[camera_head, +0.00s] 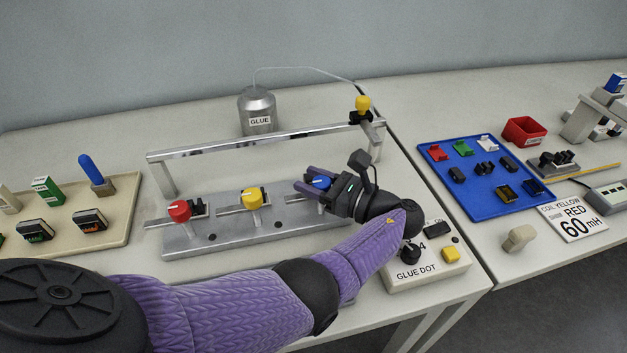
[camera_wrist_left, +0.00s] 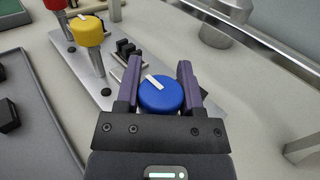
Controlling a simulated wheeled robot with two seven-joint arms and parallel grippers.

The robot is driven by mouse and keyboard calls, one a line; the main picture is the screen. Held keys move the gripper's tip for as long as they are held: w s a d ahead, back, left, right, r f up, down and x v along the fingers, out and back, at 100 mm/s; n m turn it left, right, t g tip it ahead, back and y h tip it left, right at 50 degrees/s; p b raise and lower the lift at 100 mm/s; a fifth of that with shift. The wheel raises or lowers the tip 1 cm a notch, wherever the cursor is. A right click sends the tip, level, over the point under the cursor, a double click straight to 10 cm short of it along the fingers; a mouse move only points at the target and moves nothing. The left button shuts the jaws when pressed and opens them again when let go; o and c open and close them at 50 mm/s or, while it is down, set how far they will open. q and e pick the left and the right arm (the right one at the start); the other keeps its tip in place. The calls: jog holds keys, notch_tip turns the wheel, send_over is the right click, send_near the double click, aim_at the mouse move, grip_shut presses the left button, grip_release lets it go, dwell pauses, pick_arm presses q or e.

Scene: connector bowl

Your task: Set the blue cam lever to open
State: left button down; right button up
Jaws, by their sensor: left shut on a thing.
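The blue cam lever (camera_head: 320,182) has a round blue knob with a white pointer mark. It is the rightmost of the three levers on the metal fixture plate (camera_head: 220,240). In the left wrist view the blue knob (camera_wrist_left: 160,95) sits between the two purple fingers, its white mark pointing up and left. My left gripper (camera_head: 318,190) is shut on the blue knob, with a finger on each side of it. The lever's clamp below is mostly hidden by the gripper. My right gripper is not in view.
The yellow lever (camera_head: 253,197) and red lever (camera_head: 179,210) stand to the left on the same plate. A metal rail (camera_head: 250,140) runs behind, with the glue bottle (camera_head: 258,112) beyond. The glue dot box (camera_head: 428,268) lies to the right, below my wrist. A blue tray (camera_head: 477,196) is farther right.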

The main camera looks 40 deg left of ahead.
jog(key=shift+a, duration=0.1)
pick_arm(q)
jog(key=shift+c, duration=1.1)
grip_release()
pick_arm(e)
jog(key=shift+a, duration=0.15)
pick_arm(q)
jog(key=d+b, duration=0.1)
jog(key=d, duration=0.2)
jog(key=d+b, duration=0.1)
jog(key=d, duration=0.1)
jog(key=w+d+b, duration=0.1)
jog(key=d, duration=0.2)
jog(key=shift+d+f, duration=0.2)
jog(key=shift+d, duration=0.15)
jog(key=shift+d+r, duration=0.15)
jog(key=shift+d, duration=0.4)
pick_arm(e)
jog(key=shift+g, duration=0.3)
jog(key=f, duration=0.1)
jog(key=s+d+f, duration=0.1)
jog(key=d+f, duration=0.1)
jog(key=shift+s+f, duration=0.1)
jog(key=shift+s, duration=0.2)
pick_arm(q)
jog(key=shift+r, duration=0.1)
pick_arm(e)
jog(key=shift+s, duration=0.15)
